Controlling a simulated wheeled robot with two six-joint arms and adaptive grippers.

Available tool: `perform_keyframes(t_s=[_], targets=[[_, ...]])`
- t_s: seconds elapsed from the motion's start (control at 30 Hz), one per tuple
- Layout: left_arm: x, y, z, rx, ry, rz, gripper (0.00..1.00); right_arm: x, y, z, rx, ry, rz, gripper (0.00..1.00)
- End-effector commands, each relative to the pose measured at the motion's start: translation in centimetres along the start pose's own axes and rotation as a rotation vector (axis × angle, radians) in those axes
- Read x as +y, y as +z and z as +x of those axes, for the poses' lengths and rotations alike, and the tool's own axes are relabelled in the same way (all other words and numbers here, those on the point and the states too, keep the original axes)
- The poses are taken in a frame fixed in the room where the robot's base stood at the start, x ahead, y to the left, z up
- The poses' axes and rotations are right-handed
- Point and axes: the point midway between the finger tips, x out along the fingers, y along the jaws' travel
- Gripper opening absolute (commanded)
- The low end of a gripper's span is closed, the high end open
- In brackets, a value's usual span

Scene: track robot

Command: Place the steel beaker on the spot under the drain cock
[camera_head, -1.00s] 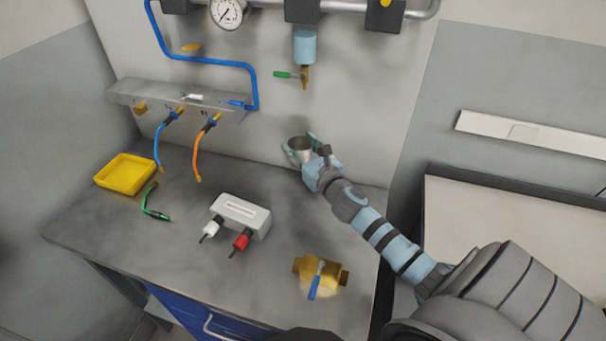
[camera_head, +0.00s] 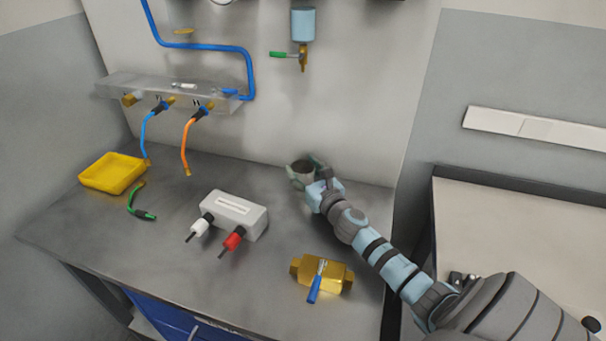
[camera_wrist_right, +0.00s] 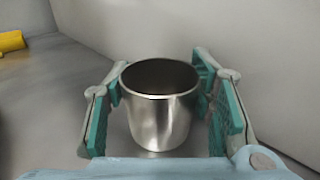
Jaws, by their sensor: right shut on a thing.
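The steel beaker (camera_head: 303,168) is upright near the back of the bench, below the brass drain cock (camera_head: 303,59) with its green handle. My right gripper (camera_head: 308,172) is shut on the beaker; the right wrist view shows the beaker (camera_wrist_right: 160,115) between the two teal-padded fingers (camera_wrist_right: 166,112). The beaker's mouth faces up and looks empty. Whether its base touches the bench is not clear. The spot under the cock is not visible. My left gripper is not in view.
The bench (camera_head: 150,225) holds a yellow tray (camera_head: 88,187), a green-black hose piece (camera_head: 140,205), a white block (camera_head: 236,213) with white and red plugs, and a brass valve (camera_head: 335,275). The back wall (camera_head: 350,120) is close behind the beaker. Blue and orange hoses hang at left.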

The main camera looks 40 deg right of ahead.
Motion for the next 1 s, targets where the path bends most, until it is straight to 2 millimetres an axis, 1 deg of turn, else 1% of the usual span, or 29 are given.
perform_keyframes(t_s=[0.13,0.17,0.2,0.27,0.53,0.67,0.77,0.87,1.0], targets=[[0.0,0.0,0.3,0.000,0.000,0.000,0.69,0.0,-0.3,0.0,-0.001,0.000,-0.001,0.16],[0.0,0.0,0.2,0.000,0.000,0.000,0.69,0.0,-0.2,0.0,0.000,0.000,-0.001,0.54],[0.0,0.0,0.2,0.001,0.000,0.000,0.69,0.0,-0.2,0.0,0.000,0.000,-0.001,0.60],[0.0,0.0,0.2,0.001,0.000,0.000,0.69,0.0,-0.2,0.0,0.000,0.000,-0.001,0.69],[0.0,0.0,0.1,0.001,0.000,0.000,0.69,0.0,-0.1,0.0,-0.001,0.000,0.000,0.69],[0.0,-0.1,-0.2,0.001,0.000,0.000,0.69,0.0,0.2,-0.2,0.000,0.000,-0.001,0.69],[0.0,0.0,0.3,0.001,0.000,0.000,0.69,0.0,0.0,-1.6,0.000,0.001,-0.005,0.69],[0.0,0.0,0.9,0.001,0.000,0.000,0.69,0.0,-0.2,-3.9,0.002,0.003,-0.006,0.69],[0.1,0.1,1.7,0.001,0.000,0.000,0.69,0.0,-0.3,-7.5,0.004,0.003,-0.009,0.69]])
